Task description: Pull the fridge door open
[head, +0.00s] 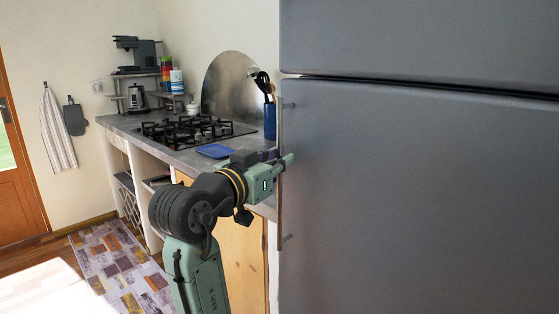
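The grey fridge fills the right side of the head view, with an upper door (420,40) and a larger lower door (420,200). A dark gap runs between them. Both doors look shut. A thin vertical handle (280,215) stands off the lower door's left edge on small mounts. My gripper (283,160) is at the handle's middle height, with its fingertips at the bar, one showing just right of it. I cannot tell whether the fingers touch or close on the bar.
Left of the fridge is a masonry counter (125,124) with a gas hob (190,131), a blue tray (214,151) and a blue utensil holder (270,120). A patchwork rug (115,265) lies on the floor. A pale surface (40,290) is at the lower left.

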